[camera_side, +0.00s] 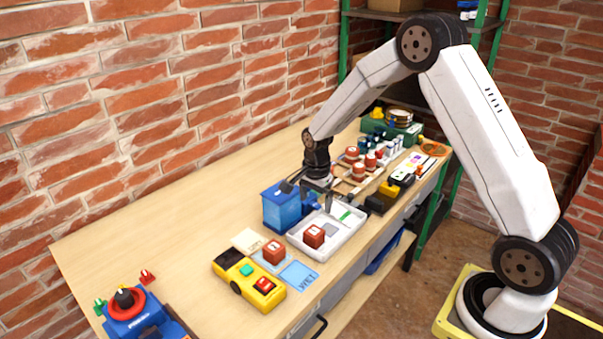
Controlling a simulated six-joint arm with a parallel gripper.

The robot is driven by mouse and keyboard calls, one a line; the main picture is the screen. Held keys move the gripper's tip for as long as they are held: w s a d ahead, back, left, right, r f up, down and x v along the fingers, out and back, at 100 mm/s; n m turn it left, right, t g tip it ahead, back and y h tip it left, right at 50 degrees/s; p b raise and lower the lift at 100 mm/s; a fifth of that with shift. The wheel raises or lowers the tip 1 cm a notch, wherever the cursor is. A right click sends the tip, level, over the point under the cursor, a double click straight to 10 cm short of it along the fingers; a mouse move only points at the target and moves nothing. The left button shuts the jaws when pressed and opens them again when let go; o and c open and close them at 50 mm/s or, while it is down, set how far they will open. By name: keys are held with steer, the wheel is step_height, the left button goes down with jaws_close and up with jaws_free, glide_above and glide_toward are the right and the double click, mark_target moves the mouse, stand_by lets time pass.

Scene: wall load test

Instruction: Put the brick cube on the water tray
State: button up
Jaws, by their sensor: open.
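The white water tray (346,230) lies on the workbench, with a grey patch and a green strip inside. One red-brown brick cube (313,237) with a pale mark on top sits in the tray's near left part. A second brick cube (273,252) sits on a light blue card left of the tray. Several similar red blocks (358,171) stand on a wooden board behind the tray. My gripper (318,197) points down over the tray's far left side, next to a blue box. It is open, and no cube shows between its fingers.
The blue box (281,209) stands close beside my gripper. A yellow device (248,280) with green and red buttons, a WET card (298,275) and a blue unit (138,312) are nearer. Bottles and a green case (392,131) stand farther back.

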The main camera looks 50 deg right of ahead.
steer(key=s+a+r+n+t, duration=0.1)
steer(key=s+a+r+n, duration=0.2)
steer(key=s+a+n, duration=0.2)
steer(key=s+a+r+n+t, duration=0.1)
steer(key=s+a+r+n, duration=0.3)
steer(key=s+n, duration=0.8)
steer(key=shift+s+a+n+t, duration=0.15)
steer(key=shift+a+n+t, duration=0.15)
steer(key=shift+a+n, duration=0.15)
stand_by(0.4)
